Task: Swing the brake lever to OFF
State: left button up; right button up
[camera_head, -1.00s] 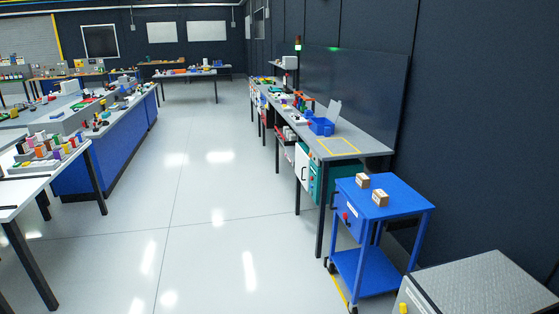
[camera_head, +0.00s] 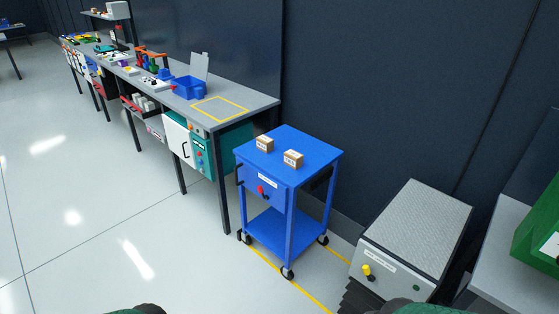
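A blue cart (camera_head: 297,147) on casters stands right of centre. A small lever with a red knob (camera_head: 261,190) sticks out of its front panel, below a white label too small to read. A grey lift-like box (camera_head: 414,232) with a textured top stands to its right. A yellow-knobbed lever (camera_head: 367,270) is on its front face, beside a small label. I cannot tell which of these is the brake lever or read any OFF mark. Only dark green and black parts, likely of my arms, show at the bottom edge. Neither gripper is visible.
Two small cardboard boxes (camera_head: 292,159) sit on the cart's top. A long grey workbench (camera_head: 251,99) with a blue bin (camera_head: 188,88) runs along the dark wall to the left. Yellow floor lines (camera_head: 290,285) run by the cart. The floor at left is clear.

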aim_at(260, 190)
jog(key=i+j+z, duration=0.1)
jog(key=z, duration=0.6)
jog(key=i+j+z, duration=0.25)
jog(key=j, duration=0.35)
jog(key=i+j+z, duration=0.25)
jog(key=i+j, duration=0.15)
jog(key=j, duration=0.3)
jog(key=i+j+z, duration=0.15)
jog(key=j, duration=0.2)
jog(key=i+j, duration=0.1)
jog(key=j, duration=0.35)
